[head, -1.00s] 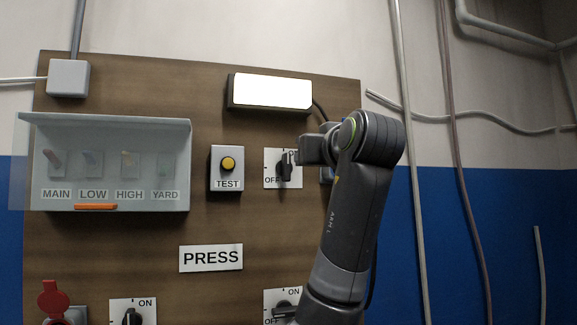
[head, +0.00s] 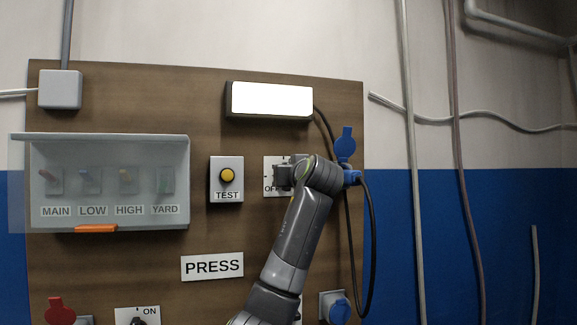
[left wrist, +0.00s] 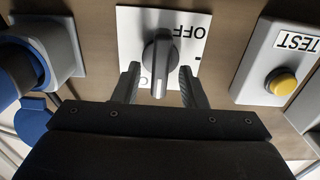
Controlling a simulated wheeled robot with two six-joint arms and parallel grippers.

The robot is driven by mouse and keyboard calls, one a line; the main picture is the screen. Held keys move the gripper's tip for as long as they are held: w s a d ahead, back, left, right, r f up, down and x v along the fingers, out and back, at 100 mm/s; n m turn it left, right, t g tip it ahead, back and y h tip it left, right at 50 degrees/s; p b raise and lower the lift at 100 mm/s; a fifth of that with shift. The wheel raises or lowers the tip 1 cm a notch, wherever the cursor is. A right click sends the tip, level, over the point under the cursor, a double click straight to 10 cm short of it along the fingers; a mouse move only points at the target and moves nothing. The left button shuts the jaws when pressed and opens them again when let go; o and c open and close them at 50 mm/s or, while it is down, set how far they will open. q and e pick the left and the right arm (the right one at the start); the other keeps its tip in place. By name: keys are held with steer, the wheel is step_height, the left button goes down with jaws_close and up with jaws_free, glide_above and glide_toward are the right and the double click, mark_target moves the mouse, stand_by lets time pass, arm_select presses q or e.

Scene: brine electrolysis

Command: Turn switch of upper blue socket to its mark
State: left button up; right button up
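The switch of the upper blue socket has a white plate (head: 270,162) marked OFF; my gripper hides most of it in the head view. In the left wrist view its grey knob (left wrist: 158,62) shows upside down, its bar running up and down the picture. My left gripper (head: 284,174) is at the switch. Its open fingers (left wrist: 159,70) stand on either side of the knob, with a visible gap on each side. The upper blue socket (head: 351,178) is right of the switch, with its blue lid (head: 345,143) raised and a black cable attached. My right gripper is not in view.
A yellow TEST button (head: 227,175) is left of the switch. A covered switch box (head: 110,140) is farther left. A lit lamp (head: 270,100) is above, and a PRESS sign (head: 212,266) below. The black cable (head: 371,250) hangs in a loop at the right.

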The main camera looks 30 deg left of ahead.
arm_select(q)
steer(key=shift+w+a, duration=0.2)
steer(key=shift+a, duration=0.05)
steer(key=shift+c, duration=0.2)
jaws_close()
